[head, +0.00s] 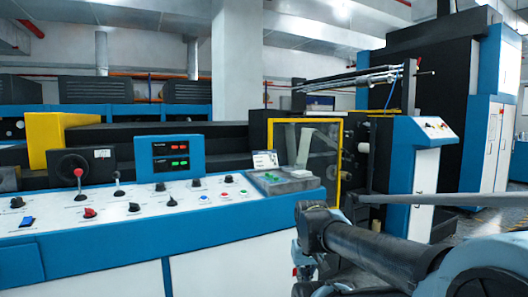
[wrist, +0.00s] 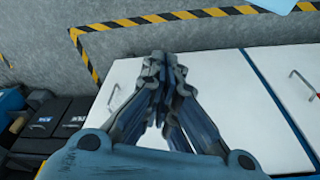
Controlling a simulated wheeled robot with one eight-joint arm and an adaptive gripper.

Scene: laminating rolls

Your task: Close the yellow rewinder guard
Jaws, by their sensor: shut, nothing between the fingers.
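The yellow rewinder guard (head: 306,121) is a yellow-edged frame with a see-through panel, standing in the middle of the head view behind the control desk. A pale web and dark machine parts show through it. I cannot tell for sure how far it stands open. My gripper (wrist: 160,62) is shut and empty in the wrist view, with its fingertips together over white cabinet panels. The guard is not in the wrist view. In the head view my arm is at the lower right, in front of and below the guard, and apart from it.
The control desk (head: 130,212) with knobs and levers fills the left front. A blue and white console (head: 416,150) stands right of the guard. White cabinet doors (wrist: 232,92) with handles lie under my gripper. Yellow-black floor tape (wrist: 165,17) borders open grey floor.

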